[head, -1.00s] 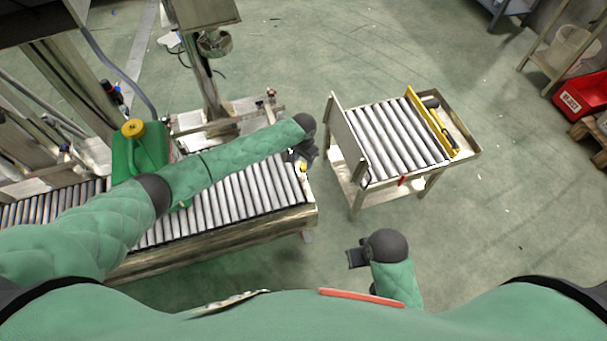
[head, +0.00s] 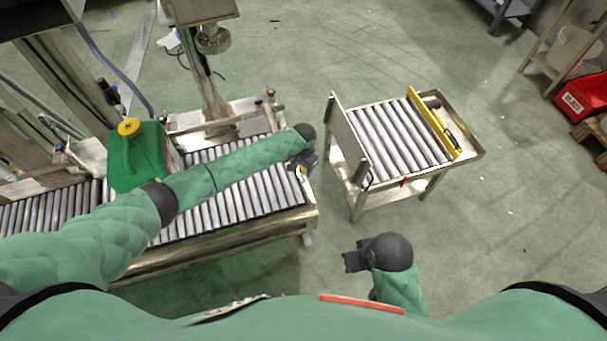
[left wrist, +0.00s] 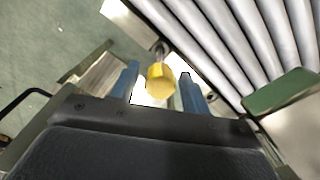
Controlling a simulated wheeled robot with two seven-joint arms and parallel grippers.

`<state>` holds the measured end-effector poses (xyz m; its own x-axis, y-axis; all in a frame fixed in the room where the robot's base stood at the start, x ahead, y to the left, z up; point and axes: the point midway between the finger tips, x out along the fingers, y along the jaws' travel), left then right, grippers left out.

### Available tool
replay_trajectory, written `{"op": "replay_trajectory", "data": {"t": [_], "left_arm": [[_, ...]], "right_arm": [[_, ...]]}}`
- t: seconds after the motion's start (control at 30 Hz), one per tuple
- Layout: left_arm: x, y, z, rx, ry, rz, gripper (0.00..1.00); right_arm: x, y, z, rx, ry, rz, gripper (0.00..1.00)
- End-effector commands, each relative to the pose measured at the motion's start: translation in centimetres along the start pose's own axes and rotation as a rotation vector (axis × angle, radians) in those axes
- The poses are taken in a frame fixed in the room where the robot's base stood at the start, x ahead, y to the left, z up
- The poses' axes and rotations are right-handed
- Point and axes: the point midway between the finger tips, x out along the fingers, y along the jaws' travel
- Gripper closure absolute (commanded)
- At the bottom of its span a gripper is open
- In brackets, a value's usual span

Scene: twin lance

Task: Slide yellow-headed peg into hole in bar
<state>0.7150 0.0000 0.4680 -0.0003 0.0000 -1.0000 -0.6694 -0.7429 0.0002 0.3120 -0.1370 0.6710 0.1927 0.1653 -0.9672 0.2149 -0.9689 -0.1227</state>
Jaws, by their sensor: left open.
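The yellow-headed peg (left wrist: 160,82) shows in the left wrist view, its faceted head toward the camera and a short metal shaft behind it. Its small yellow head (head: 301,172) also shows in the head view at the right end of the roller conveyor. My left gripper (left wrist: 159,88) is open, with a blue finger on each side of the yellow head and visible gaps between. In the head view my left gripper (head: 305,165) is small and partly hidden by its wrist. I cannot make out the bar's hole. My right gripper (head: 355,257) is low and away from the conveyor.
The roller conveyor (head: 250,195) runs left under my left arm, with a green jug (head: 138,160) beside that arm. A separate roller cart (head: 400,140) with a yellow edge stands to the right. Open floor lies between cart and conveyor.

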Motion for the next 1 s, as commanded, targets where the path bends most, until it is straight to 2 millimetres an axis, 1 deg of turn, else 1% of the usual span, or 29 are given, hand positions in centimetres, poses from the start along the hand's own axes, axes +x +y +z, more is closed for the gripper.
{"op": "replay_trajectory", "data": {"t": [0.17, 0.2, 0.27, 0.3, 0.4, 0.53, 1.0], "left_arm": [[0.0, -0.01, 0.0, 0.0, 0.0, 0.0, 0.54], [0.0, -0.01, 0.0, 0.0, 0.0, 0.0, 0.58], [0.0, -0.01, 0.0, 0.0, 0.0, 0.0, 0.69], [0.0, -0.01, 0.0, 0.0, 0.0, 0.0, 0.77], [-0.01, -0.01, 0.01, 0.0, 0.0, 0.0, 0.94], [-0.06, -0.02, -0.01, 0.0, 0.0, 0.0, 0.94], [-0.63, 0.0, 0.01, 0.0, 0.0, 0.0, 0.94]], "right_arm": [[0.05, -0.02, 0.05, 0.0, -0.001, 0.0, 1.0], [0.05, -0.02, 0.06, 0.0, -0.001, 0.0, 1.0], [0.05, -0.01, 0.08, 0.0, -0.001, 0.0, 1.0], [0.05, -0.01, 0.08, 0.0, -0.001, 0.0, 1.0], [0.04, -0.01, 0.09, 0.0, -0.002, 0.0, 1.0], [-0.2, 0.07, -0.19, -0.002, 0.004, 0.002, 1.0], [-0.8, -0.06, -0.22, -0.001, 0.001, 0.001, 1.0]]}}
